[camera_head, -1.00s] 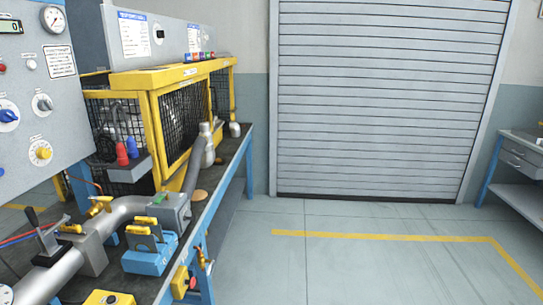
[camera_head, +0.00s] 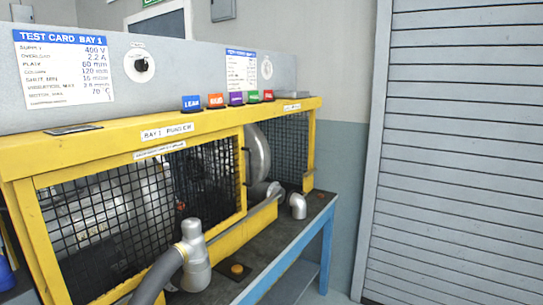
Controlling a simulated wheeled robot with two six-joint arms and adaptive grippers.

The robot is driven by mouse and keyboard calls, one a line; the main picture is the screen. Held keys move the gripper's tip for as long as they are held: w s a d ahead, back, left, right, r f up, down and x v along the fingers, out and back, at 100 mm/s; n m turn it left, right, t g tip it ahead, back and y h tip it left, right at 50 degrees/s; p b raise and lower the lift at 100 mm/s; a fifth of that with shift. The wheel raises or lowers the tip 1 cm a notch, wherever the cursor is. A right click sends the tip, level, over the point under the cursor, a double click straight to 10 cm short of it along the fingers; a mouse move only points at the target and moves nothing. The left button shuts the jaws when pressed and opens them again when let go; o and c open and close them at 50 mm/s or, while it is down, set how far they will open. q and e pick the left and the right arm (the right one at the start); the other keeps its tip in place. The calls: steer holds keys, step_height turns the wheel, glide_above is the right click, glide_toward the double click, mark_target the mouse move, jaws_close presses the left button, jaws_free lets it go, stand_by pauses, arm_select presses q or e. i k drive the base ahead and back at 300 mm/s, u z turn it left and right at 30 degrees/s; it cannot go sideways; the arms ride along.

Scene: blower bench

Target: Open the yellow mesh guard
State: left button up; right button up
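The yellow mesh guard (camera_head: 243,178) stands on the bench in the head view, a yellow frame with black wire mesh panels. Its front has a large left panel (camera_head: 85,215) and a darker section to its right. Behind the mesh, grey blower parts (camera_head: 258,152) show. I cannot tell from this view whether the front panel is latched. Neither of my grippers is in view.
A grey pipe fitting with a hose (camera_head: 194,258) stands in front of the guard. A small grey elbow (camera_head: 298,206) sits at the bench's far end. Several coloured tags (camera_head: 236,99) line the guard's top, below a grey panel (camera_head: 190,65). A roller shutter (camera_head: 460,150) is at right.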

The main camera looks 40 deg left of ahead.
mark_target(25, 188)
steer(key=u, duration=0.35)
steer(key=i, duration=1.35)
steer(key=u, duration=0.4)
